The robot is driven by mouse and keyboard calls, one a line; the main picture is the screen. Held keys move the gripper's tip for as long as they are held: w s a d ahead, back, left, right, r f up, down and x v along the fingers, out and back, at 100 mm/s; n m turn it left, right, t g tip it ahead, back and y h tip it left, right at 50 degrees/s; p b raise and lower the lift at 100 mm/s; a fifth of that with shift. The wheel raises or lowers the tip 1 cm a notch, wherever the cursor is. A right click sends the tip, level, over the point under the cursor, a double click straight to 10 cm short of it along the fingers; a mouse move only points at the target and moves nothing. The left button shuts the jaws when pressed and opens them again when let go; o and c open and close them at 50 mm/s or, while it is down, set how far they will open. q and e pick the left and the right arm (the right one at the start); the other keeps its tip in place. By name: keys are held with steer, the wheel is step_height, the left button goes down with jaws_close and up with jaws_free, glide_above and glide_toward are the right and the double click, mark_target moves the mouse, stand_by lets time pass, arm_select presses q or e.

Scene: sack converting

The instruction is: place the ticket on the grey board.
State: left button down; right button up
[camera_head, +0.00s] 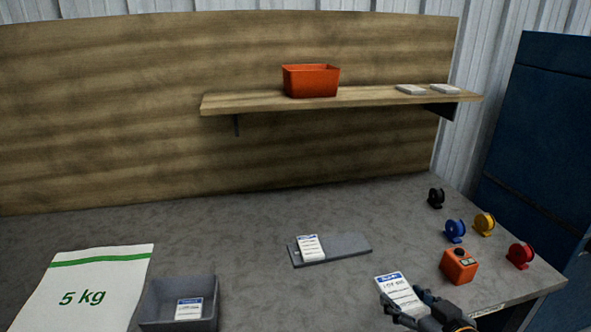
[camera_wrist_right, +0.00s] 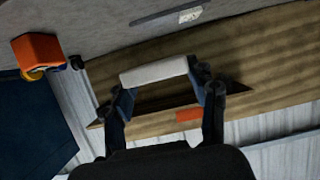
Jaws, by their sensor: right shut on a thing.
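My right gripper (camera_head: 404,305) is shut on a white ticket (camera_head: 398,287) with a blue top band and printed text. It holds the ticket by its sides at the front right of the head view. In the right wrist view this ticket (camera_wrist_right: 155,72) shows nearly edge-on between the two fingers. The grey board (camera_head: 345,246) lies on the table, left of and behind the held ticket. Another ticket (camera_head: 310,248) lies on the board's left part. The board (camera_wrist_right: 160,16) also shows at the top of the wrist view. My left gripper is not in view.
A grey bin (camera_head: 151,325) holding a ticket (camera_head: 188,309) and a 5 kg sack (camera_head: 92,290) are at front left. An orange device (camera_head: 459,266) and several coloured reels (camera_head: 484,223) stand at right. A shelf (camera_head: 250,101) carries an orange bin (camera_head: 311,81).

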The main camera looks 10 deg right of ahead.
steer(key=w+a+h, duration=0.1)
steer(key=a, duration=0.9)
steer(key=shift+y, duration=0.4)
steer(key=d, duration=0.6)
steer(key=s+d, duration=0.1)
steer(key=d, duration=0.2)
steer(key=shift+d+f, duration=0.15)
steer(key=shift+d, duration=0.15)
steer(key=shift+d+r, duration=0.2)
steer(key=shift+d, duration=0.1)
